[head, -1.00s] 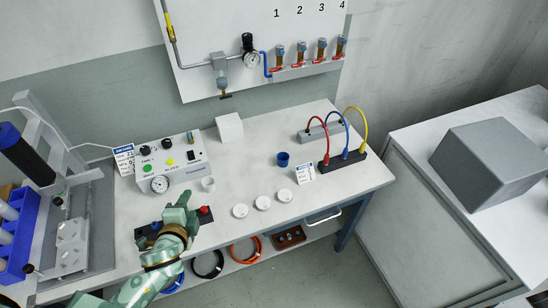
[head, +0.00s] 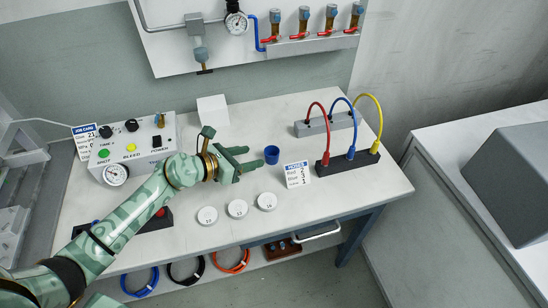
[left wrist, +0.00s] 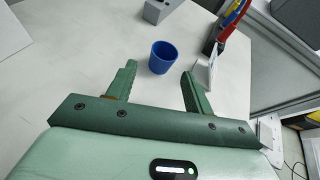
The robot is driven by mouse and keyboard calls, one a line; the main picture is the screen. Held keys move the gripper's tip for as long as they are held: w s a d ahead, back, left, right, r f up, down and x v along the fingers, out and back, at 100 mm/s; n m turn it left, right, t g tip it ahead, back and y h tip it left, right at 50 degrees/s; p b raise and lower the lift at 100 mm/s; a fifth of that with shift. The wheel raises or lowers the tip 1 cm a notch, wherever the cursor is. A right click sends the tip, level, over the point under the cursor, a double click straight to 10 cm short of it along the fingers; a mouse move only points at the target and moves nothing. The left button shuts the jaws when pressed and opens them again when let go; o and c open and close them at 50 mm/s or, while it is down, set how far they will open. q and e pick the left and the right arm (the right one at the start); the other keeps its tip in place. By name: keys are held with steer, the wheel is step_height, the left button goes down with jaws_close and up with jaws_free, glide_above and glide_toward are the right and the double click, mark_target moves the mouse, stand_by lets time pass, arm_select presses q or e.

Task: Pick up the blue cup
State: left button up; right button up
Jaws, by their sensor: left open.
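The small blue cup (head: 271,155) stands upright on the white workbench, left of the small white card. My left gripper (head: 250,158) is just left of the cup in the head view, its two green fingers apart and pointing at it. In the left wrist view the blue cup (left wrist: 162,57) shows beyond the fingertips, between the lines of the two fingers. The left gripper (left wrist: 159,68) is open with nothing between its fingers. My right gripper is not in view.
A white card (head: 297,174) and a black block (head: 347,164) with red, blue and yellow cables stand right of the cup.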

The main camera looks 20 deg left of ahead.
mark_target(269, 153)
arm_select(q)
steer(key=x, duration=0.3)
steer(key=shift+b, duration=0.35)
steer(key=b+x, duration=0.2)
steer(key=x, duration=0.3)
steer(key=shift+s+r, duration=0.1)
steer(key=c, duration=0.8)
